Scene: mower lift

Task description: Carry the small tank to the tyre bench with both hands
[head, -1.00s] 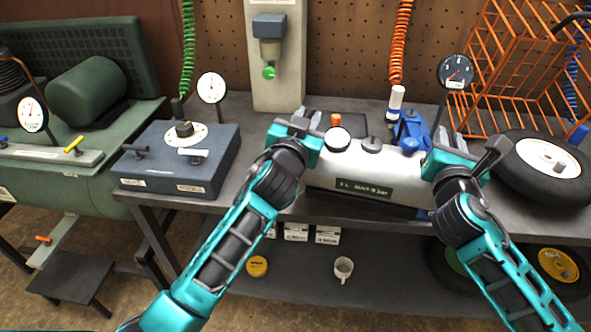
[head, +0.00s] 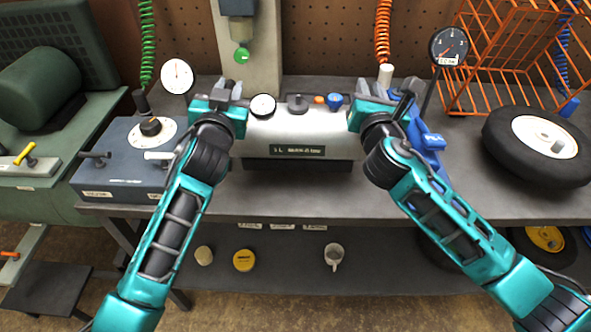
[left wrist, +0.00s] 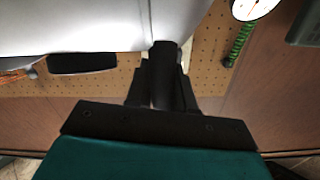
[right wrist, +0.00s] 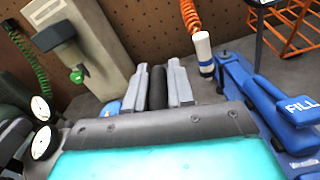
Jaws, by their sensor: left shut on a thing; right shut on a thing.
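The small tank (head: 345,142) is a silver cylinder with a dark label, a round gauge and caps on top. It lies level at the bench, and I cannot tell whether its dark underside touches the top. My left gripper (head: 228,92) is shut on the tank's left end; the left wrist view shows its fingers (left wrist: 160,85) on a dark grip beside the pale tank (left wrist: 80,22). My right gripper (head: 402,95) is shut at the right end, with its fingers (right wrist: 158,88) around a dark grip. The tyre bench (head: 460,190) is dark grey.
A tyre (head: 505,150) and orange wire basket (head: 480,75) are right. A blue-grey box (head: 115,185) with a dial is left. The bench front is clear.

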